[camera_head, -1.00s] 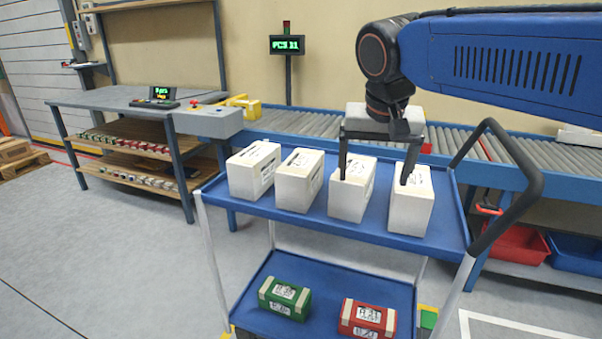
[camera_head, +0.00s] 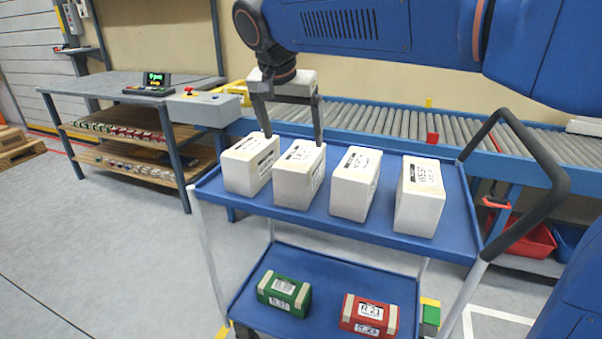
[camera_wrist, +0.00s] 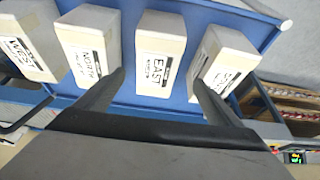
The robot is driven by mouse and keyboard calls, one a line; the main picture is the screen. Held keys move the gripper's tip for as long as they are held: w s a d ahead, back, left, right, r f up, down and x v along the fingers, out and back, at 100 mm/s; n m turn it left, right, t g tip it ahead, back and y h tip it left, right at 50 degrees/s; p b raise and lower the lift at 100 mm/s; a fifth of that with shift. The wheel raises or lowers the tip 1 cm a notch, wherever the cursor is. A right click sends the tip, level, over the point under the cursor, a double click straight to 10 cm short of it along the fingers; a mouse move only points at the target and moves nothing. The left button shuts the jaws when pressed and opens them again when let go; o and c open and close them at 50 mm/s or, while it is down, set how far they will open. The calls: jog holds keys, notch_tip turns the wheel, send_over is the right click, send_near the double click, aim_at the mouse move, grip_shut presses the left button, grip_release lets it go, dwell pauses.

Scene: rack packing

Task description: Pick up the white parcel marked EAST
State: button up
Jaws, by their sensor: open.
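The white parcel marked EAST (camera_wrist: 157,55) stands upright in the wrist view, between the tips of my open gripper (camera_wrist: 159,77). In the head view it is the second parcel from the left (camera_head: 299,176) on the cart's blue top shelf (camera_head: 395,234). There my gripper (camera_head: 294,139) points down at the parcel's top edge, one finger toward each side. The fingers hold nothing. I cannot tell the exact height of the tips over the parcel.
In the wrist view, the NORTH parcel (camera_wrist: 88,47) and WEST parcel (camera_wrist: 28,42) stand left of EAST, SOUTH (camera_wrist: 222,60) right, with narrow gaps. Green (camera_head: 284,293) and red (camera_head: 368,316) boxes lie on the lower shelf. A roller conveyor (camera_head: 380,122) runs behind; a black handle (camera_head: 548,170) rises right.

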aim_at(300, 156)
jog(key=x, duration=0.5)
jog(key=shift+w+f, duration=0.1)
jog(key=shift+f, duration=0.15)
jog(key=shift+d+x, duration=0.15)
jog(key=shift+x, duration=1.35)
jog(key=shift+d+x, duration=0.2)
jog(key=shift+x, duration=1.3)
jog(key=shift+c, duration=0.3)
jog(key=c, duration=1.5)
